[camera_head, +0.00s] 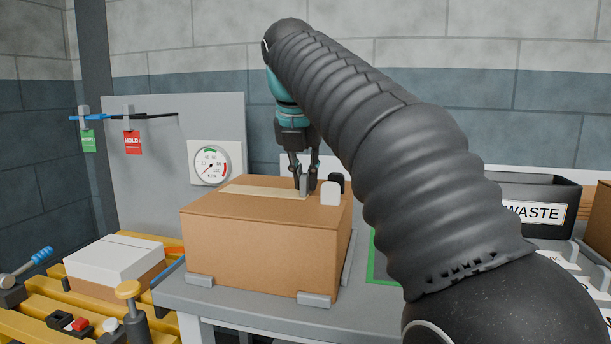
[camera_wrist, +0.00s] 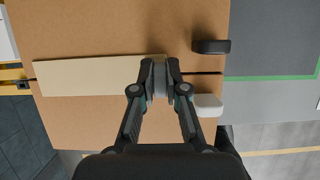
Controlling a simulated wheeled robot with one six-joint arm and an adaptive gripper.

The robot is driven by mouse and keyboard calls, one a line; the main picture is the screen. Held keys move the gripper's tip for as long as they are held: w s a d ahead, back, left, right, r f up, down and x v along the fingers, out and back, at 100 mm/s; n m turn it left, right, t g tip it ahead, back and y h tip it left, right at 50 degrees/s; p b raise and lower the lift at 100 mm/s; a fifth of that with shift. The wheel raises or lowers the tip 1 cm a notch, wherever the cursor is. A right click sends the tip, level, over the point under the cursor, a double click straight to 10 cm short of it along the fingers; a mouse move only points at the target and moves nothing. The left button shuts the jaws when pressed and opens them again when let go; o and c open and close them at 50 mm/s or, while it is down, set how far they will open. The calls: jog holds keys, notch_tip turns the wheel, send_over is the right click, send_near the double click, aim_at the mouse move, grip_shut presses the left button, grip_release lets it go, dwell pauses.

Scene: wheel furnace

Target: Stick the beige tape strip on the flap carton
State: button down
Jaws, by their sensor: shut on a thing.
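The flap carton (camera_head: 262,255) is a brown box standing closed on the grey bench, and its top fills much of the wrist view (camera_wrist: 110,30). The beige tape strip (camera_head: 250,190) lies along the carton top. In the wrist view the strip (camera_wrist: 85,76) covers the left part of the dark flap seam, slightly tilted to it. My gripper (camera_head: 306,188) points down at the strip's right end. Its fingertips (camera_wrist: 159,80) are shut on that end and hide it. Whether the strip's underside touches the cardboard all along cannot be told.
A black block (camera_head: 337,181) and a white block (camera_head: 331,194) stand by the carton's right edge, close to my gripper. Grey corner stops (camera_head: 314,299) hold the carton's base. A dark waste bin (camera_head: 540,205) is at right, a white-topped box (camera_head: 115,258) at left.

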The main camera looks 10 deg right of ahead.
jog(key=shift+f, duration=0.1)
jog(key=c, duration=1.1)
grip_release()
notch_tip(320, 180, up, 4)
jog(key=p, duration=0.4)
jog(key=shift+f, duration=0.2)
jog(key=shift+r, duration=1.25)
